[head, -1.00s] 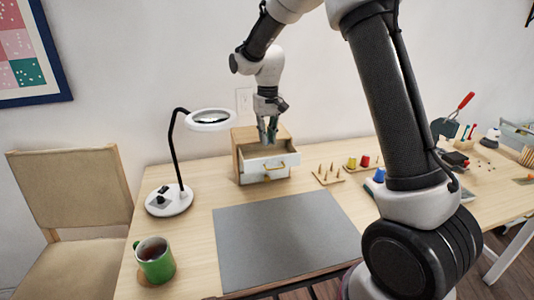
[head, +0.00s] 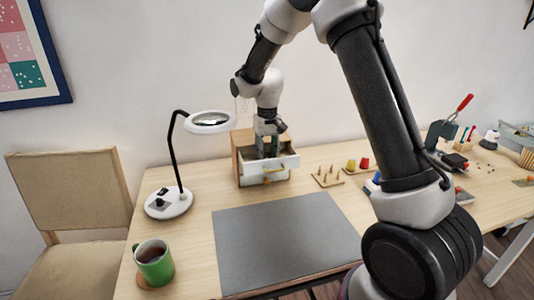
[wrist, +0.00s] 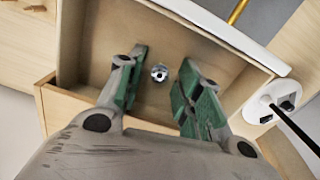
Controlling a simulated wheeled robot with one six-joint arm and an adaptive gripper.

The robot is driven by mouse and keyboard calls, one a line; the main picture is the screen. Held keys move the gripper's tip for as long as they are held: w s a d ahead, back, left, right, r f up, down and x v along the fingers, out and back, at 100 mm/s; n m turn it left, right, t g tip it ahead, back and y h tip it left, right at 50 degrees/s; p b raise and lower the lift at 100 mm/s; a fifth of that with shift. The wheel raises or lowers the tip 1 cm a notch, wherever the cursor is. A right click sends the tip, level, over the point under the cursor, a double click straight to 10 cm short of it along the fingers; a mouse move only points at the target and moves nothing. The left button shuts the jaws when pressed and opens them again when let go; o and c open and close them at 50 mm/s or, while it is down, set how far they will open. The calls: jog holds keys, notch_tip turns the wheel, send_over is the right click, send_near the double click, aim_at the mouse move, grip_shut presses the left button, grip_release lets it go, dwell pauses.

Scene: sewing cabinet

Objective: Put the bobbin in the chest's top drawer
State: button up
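The small wooden chest (head: 240,160) stands at the back of the desk with its white-fronted top drawer (head: 286,162) pulled open. My gripper (head: 267,150) points down at the open drawer, its fingertips partly hidden behind the drawer front in the head view. In the wrist view my gripper (wrist: 157,88) is open, its green-padded fingers apart. The small metallic bobbin (wrist: 159,72) shows between and beyond the fingertips, against the drawer floor (wrist: 211,66), with a gap on both sides. The bobbin is hidden in the head view.
A magnifier lamp (head: 210,122) stands left of the chest, its ring close to it. A spool rack with spikes (head: 327,178) and thread cones (head: 364,163) stand to the right. A grey mat (head: 285,240) lies clear in front. A green mug (head: 155,265) stands front left.

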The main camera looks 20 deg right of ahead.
jog(key=shift+r, duration=0.1)
notch_tip(320, 180, up, 11)
jog(key=s+d+r+t, duration=0.1)
jog(key=s+d+r, duration=0.4)
jog(key=s+r, duration=0.25)
jog(key=s+d+t, duration=0.1)
jog(key=s+d, duration=0.2)
jog(key=s, duration=0.5)
jog(key=s+d+r+m+t, duration=0.1)
jog(key=s+d, duration=0.2)
jog(key=s, duration=0.6)
jog(key=s+d+t, duration=0.1)
jog(key=s+d, duration=0.3)
jog(key=s, duration=0.5)
jog(key=shift+s+r+m, duration=0.2)
jog(key=shift+s+m, duration=0.05)
jog(key=shift+m, duration=0.05)
